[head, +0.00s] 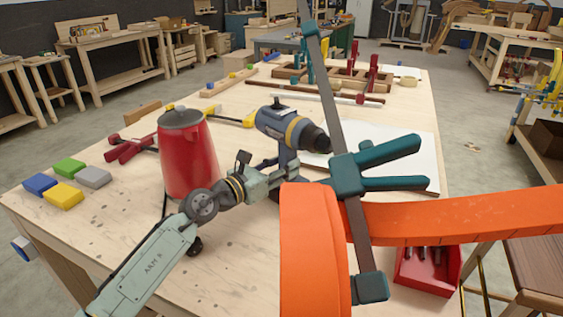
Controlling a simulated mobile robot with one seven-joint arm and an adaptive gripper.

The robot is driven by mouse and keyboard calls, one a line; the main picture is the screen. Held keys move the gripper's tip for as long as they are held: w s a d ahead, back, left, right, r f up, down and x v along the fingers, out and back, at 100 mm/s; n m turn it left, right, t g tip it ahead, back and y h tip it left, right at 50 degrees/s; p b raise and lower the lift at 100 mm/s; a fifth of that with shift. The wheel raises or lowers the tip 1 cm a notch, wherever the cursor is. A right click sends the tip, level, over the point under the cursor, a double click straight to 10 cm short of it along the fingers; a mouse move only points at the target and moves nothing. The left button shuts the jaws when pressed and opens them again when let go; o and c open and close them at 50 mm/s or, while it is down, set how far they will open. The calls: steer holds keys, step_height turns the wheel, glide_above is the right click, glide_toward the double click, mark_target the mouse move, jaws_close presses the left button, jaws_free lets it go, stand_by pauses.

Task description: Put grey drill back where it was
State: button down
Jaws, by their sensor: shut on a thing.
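My pale green arm reaches up from the bottom left. My gripper (284,178) is shut on the drill low on its handle. The fingertips and the drill's foot are partly hidden by the orange form and the clamp in front, so I cannot tell whether the drill touches the bench.
A red coffee pot (187,155) stands close to my arm, left of the drill. An orange curved form (312,245) and a teal clamp (347,175) block the front right. A white board (385,140) lies behind. Coloured blocks (63,195) sit left. The front-left bench (105,230) is clear.

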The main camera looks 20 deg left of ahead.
steer(key=shift+f, duration=0.2)
steer(key=shift+s+f, duration=0.1)
steer(key=shift+f, duration=0.2)
steer(key=c, duration=1.2)
jaws_free()
steer(key=shift+f, duration=0.3)
steer(key=shift+c, duration=0.2)
steer(key=shift+o, duration=0.9)
steer(key=shift+r, duration=0.2)
steer(key=shift+r, duration=0.55)
steer(key=b+v, duration=0.4)
steer(key=v, duration=0.7)
steer(key=shift+s, duration=0.4)
